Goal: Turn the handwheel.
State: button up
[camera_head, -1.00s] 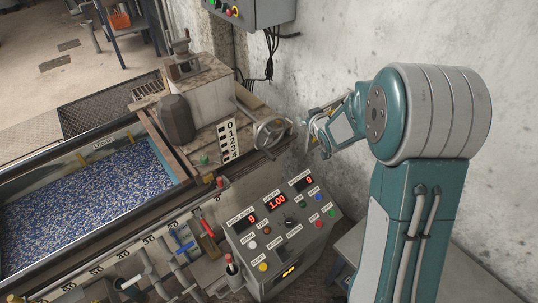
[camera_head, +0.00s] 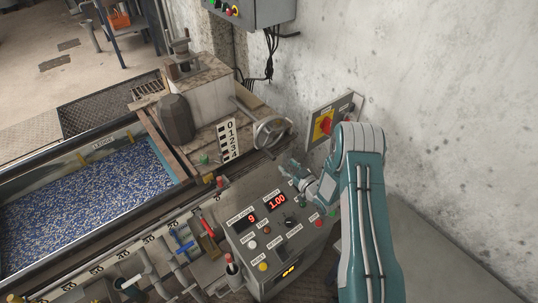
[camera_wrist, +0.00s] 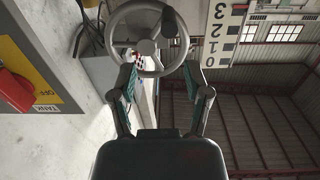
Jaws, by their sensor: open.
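The grey handwheel (camera_head: 272,132) sits on a shaft beside the tank, next to the number scale. In the wrist view the handwheel (camera_wrist: 147,38) faces the camera at top centre, with spokes, a hub and a knob on its rim. My gripper (camera_head: 285,167) is in front of and below the handwheel in the head view, above the control panel. In the wrist view my gripper (camera_wrist: 164,80) has its two fingers spread apart, with the lower part of the wheel showing between them. I cannot tell whether the fingers touch the rim. No object is held.
The control panel (camera_head: 282,230) with buttons and red displays stands below my gripper. A red-and-yellow switch (camera_head: 325,123) is on the wall to the right. The number scale (camera_head: 229,140) is left of the wheel. The tank (camera_head: 80,205) holds blue-grey granules.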

aim_at(269, 154)
jog(key=shift+y, duration=0.4)
jog(key=x, duration=0.3)
jog(key=f+x, duration=0.1)
jog(key=x, duration=0.6)
jog(key=shift+s+a+f, duration=0.25)
jog(key=shift+a+f, duration=0.15)
jog(key=shift+a, duration=0.05)
grip_shut()
